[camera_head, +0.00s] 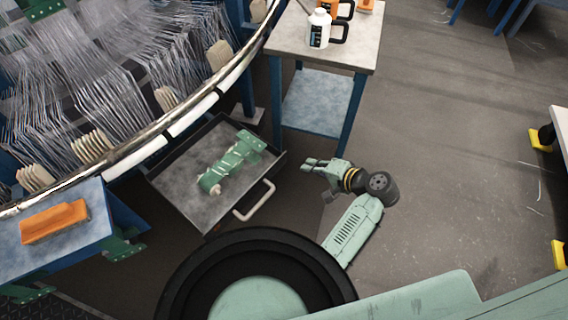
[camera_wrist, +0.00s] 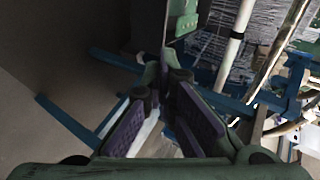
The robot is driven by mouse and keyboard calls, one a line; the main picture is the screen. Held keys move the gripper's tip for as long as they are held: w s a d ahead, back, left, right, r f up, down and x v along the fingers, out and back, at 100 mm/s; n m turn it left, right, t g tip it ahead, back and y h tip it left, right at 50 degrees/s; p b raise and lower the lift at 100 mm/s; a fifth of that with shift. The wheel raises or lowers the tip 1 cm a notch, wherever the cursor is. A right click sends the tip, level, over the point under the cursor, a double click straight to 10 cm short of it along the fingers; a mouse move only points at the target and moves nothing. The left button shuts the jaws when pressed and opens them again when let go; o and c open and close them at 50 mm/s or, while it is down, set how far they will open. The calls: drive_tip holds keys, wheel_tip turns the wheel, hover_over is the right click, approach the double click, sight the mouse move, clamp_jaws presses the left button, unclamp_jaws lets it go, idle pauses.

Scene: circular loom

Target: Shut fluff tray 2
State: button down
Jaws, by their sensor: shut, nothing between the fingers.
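The fluff tray (camera_head: 180,203) is a dark-rimmed grey drawer, pulled out from under the round loom. It has a pale loop handle (camera_head: 254,200) on its front. A green part with pale fluff (camera_head: 232,164) shows in the tray. No number is readable on it, so I cannot tell whether it is tray 2. My gripper (camera_head: 308,164) is shut and empty, to the right of the tray and apart from the handle. In the wrist view my gripper's purple-padded fingers (camera_wrist: 160,75) meet at their tips.
A small table (camera_head: 350,45) with a white bottle (camera_head: 318,28) and orange items stands behind my gripper. A blue bench (camera_head: 70,230) with an orange block (camera_head: 54,222) is at the left. The loom rim (camera_head: 175,130) overhangs the tray's back.

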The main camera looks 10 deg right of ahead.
drive_tip(key=s+f+m, duration=0.1)
drive_tip(key=s+f, duration=0.1)
drive_tip(key=s, duration=0.2)
drive_tip(key=p, duration=0.1)
approach(276, 163)
wheel_tip(276, 163, down, 3)
drive_tip(key=w+a, duration=0.1)
drive_tip(key=w+a+p, duration=0.1)
drive_tip(key=w, duration=0.1)
drive_tip(key=shift+w+a, duration=0.15)
drive_tip(key=shift+w, duration=0.1)
drive_tip(key=shift+w+a+f, duration=0.1)
drive_tip(key=shift+w+a, duration=0.25)
drive_tip(key=shift+w, duration=0.1)
drive_tip(key=w+a+b, duration=0.1)
drive_tip(key=w+a, duration=0.4)
drive_tip(key=w, duration=0.1)
drive_tip(key=w+a+b, duration=0.1)
drive_tip(key=w+a, duration=0.3)
drive_tip(key=w, duration=0.2)
drive_tip(key=w+a+b, duration=0.1)
drive_tip(key=w+a, duration=0.4)
drive_tip(key=w, duration=0.2)
drive_tip(key=shift+w+a+b, duration=0.15)
drive_tip(key=shift+a+b, duration=0.15)
drive_tip(key=shift+a, duration=0.1)
drive_tip(key=shift+w+a, duration=0.35)
drive_tip(key=shift+w, duration=0.1)
